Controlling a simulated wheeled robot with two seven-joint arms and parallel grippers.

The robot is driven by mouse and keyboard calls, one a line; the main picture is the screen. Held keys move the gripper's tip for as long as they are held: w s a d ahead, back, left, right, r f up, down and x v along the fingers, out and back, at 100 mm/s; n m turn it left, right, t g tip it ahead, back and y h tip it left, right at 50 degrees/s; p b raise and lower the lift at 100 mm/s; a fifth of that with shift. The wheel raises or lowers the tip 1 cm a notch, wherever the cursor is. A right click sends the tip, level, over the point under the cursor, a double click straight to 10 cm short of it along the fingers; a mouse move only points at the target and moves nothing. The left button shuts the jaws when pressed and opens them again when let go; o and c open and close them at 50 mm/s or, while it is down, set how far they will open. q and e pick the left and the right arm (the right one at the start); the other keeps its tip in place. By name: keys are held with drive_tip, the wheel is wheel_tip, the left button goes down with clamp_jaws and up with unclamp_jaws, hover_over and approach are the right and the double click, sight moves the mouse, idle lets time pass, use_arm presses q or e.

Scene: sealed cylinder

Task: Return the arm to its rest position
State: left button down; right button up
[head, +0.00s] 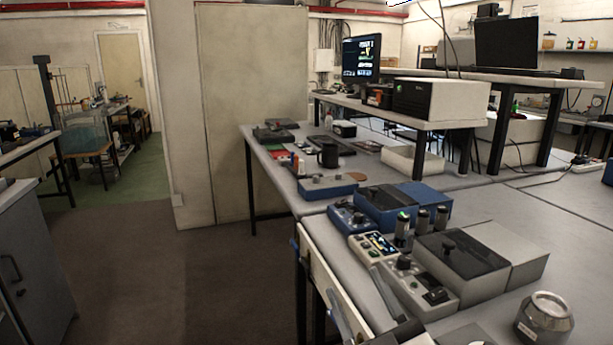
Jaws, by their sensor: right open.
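My right gripper (353,281) comes in at the bottom middle of the head view. Its two pale fingers stand apart, with nothing seen between them, in front of the near bench edge. Its dark body is cut off by the bottom of the picture. My left gripper is not in view. A silver metal cylinder (544,318) stands upright on the bench at the lower right, apart from the gripper. Several small dark cylinders (422,221) stand upright by a grey instrument with a dark lid (461,255).
The grey bench (515,271) holds a control box (416,284), blue boxes (388,205) and a black mug (328,155). A raised shelf (400,100) carries a monitor (361,58). The brown floor (130,260) at left is clear, beside a grey cabinet (35,260).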

drive_tip(key=s+f+m+g+h+b, duration=0.1)
drive_tip(key=s+f+g+h, duration=0.15)
drive_tip(key=f, duration=0.65)
drive_tip(key=s+f+m+g+h+b, duration=0.1)
drive_tip(key=s+f+g, duration=0.25)
drive_tip(key=f, duration=0.55)
drive_tip(key=s+d+f+m+g+h, duration=0.1)
drive_tip(key=s+d+f+m+g, duration=0.1)
drive_tip(key=f, duration=0.4)
drive_tip(key=s+d+f+m+g+h, duration=0.2)
drive_tip(key=s+d+f+m+g, duration=0.1)
drive_tip(key=s+d+f, duration=0.2)
drive_tip(key=shift+s+f, duration=0.7)
drive_tip(key=shift+s, duration=0.5)
